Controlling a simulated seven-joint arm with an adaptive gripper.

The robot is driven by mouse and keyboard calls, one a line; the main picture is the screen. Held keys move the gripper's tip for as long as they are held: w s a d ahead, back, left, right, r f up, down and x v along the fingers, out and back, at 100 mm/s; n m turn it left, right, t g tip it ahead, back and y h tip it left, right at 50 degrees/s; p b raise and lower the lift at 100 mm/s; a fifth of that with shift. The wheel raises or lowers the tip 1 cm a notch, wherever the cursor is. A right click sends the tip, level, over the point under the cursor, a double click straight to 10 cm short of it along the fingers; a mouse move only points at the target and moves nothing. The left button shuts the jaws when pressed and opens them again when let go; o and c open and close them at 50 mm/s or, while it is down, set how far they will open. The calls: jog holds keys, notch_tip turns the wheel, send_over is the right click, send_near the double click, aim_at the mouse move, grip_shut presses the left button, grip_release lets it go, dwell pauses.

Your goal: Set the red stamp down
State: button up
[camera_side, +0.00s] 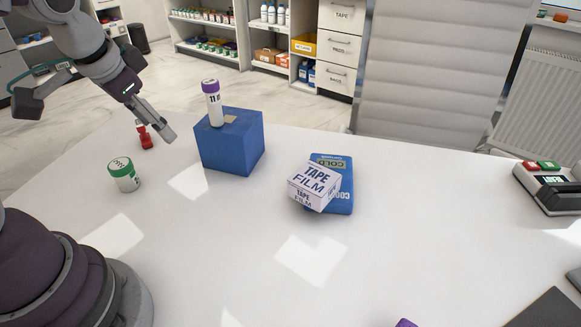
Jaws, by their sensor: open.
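The red stamp (144,136) stands upright on the white table near its far left edge, left of a blue block. My gripper (158,130) is open, just above and to the right of the stamp. One finger reaches down close beside the stamp. From this view I cannot tell whether it touches the stamp. The gripper's other finger is partly hidden.
The blue block (233,145) carries a white tube with a purple cap (213,103). A green-lidded jar (124,174) stands in front of the stamp. A Tape Film box (314,185) rests on a blue Cold pack (342,195).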

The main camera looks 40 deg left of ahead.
jog(key=s+d+r+t+h, duration=0.1)
jog(key=s+d+r+h, duration=0.1)
jog(key=s+d, duration=0.2)
jog(key=shift+s+d+r, duration=0.2)
jog(key=shift+d+r, duration=0.1)
dwell(1.0)
